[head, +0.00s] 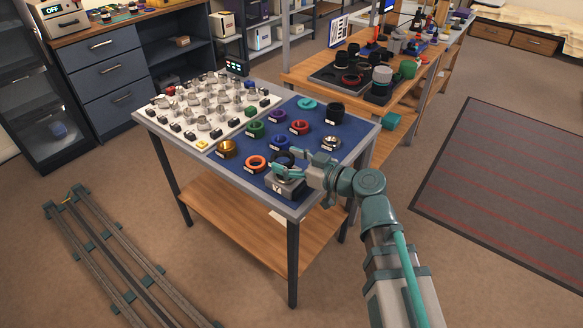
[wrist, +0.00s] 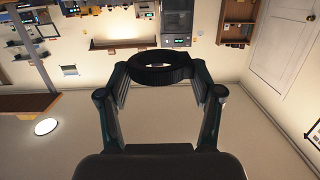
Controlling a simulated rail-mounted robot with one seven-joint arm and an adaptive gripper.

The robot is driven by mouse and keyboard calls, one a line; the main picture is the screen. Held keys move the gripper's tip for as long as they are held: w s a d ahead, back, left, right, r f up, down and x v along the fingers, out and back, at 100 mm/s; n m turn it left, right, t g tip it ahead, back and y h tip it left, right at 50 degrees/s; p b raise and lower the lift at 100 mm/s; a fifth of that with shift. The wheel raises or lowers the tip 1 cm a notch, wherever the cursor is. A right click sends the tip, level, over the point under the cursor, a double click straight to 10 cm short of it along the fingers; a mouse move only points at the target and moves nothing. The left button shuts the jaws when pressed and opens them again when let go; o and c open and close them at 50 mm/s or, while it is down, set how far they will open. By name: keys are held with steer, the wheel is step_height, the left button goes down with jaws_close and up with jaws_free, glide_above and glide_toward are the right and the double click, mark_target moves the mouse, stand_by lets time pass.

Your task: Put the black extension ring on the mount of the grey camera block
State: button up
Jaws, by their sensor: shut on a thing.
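My gripper (head: 287,168) is shut on the black extension ring (wrist: 160,75). In the wrist view the ring sits between both fingertips, its round opening visible. In the head view the dark ring (head: 283,157) shows at the fingers, partly covered by them. The grey camera block (head: 284,189), with a white mark on its front, sits at the near corner of the blue mat. The gripper and ring are right at the block's top in the head view. Its mount is hidden, and I cannot tell whether the ring touches it.
Several coloured rings stand on the blue mat (head: 350,130), including an orange one (head: 256,162) and a brown one (head: 227,148) left of the block. A silver ring (head: 330,143) stands close behind my gripper. A white board (head: 160,118) with several small metal parts fills the table's left side.

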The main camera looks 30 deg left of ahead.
mark_target(291, 163)
steer(key=w+f, duration=0.2)
steer(key=shift+a+f, duration=0.3)
steer(key=shift+a, duration=0.1)
steer(key=f, duration=0.2)
steer(key=shift+w+f, duration=0.35)
steer(key=shift+f, duration=0.55)
steer(key=shift+f, duration=0.15)
steer(key=o, duration=1.2)
steer(key=shift+c, duration=0.2)
steer(key=shift+r, duration=0.2)
